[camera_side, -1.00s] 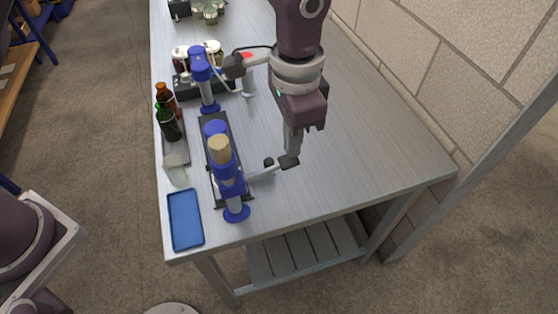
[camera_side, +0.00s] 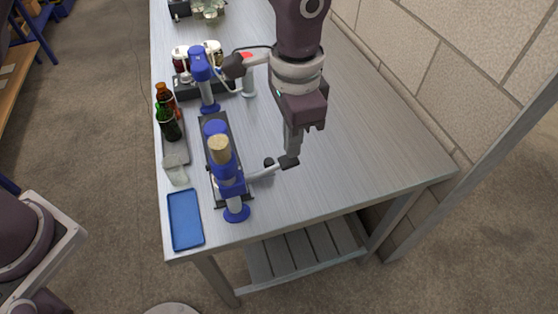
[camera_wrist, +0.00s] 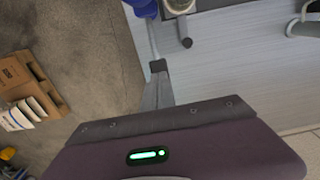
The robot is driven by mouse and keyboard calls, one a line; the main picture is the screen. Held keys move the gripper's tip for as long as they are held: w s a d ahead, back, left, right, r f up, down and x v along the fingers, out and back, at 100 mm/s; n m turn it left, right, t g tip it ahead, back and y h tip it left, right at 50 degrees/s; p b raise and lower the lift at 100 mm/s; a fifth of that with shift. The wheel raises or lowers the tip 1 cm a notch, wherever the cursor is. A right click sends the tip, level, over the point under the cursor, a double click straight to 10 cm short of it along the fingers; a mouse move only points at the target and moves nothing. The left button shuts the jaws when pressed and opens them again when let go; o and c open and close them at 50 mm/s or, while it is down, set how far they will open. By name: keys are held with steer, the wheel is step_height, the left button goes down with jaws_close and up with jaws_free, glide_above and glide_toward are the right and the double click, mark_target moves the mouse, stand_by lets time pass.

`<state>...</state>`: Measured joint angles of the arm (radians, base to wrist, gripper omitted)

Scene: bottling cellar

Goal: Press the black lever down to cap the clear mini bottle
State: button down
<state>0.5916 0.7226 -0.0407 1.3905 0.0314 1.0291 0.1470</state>
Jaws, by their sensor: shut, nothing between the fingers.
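A blue capper (camera_side: 229,178) stands near the front left of the table, with a tan round top (camera_side: 219,149). Its grey lever (camera_side: 263,173) reaches out to the right, low and near level, and ends in a black grip (camera_side: 288,163). My gripper (camera_side: 291,153) is shut and empty, pointing down with its fingertips at the black grip. The grip also shows in the wrist view (camera_wrist: 158,66), right at the finger's end. I cannot tell how firmly they touch. I cannot make out the clear mini bottle in the capper.
A second blue capper (camera_side: 200,68) stands behind. A green bottle (camera_side: 169,126) and an amber bottle (camera_side: 165,97) stand at the left edge, with a cloudy translucent item (camera_side: 175,169) and an empty blue tray (camera_side: 186,220) in front. The table's right side is clear.

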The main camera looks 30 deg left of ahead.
mark_target(290, 160)
steer(key=shift+f, duration=0.2)
steer(key=shift+f, duration=0.55)
steer(key=shift+s+a+f, duration=0.1)
steer(key=shift+f, duration=1.65)
stand_by(1.6)
steer(key=shift+r, duration=4.6)
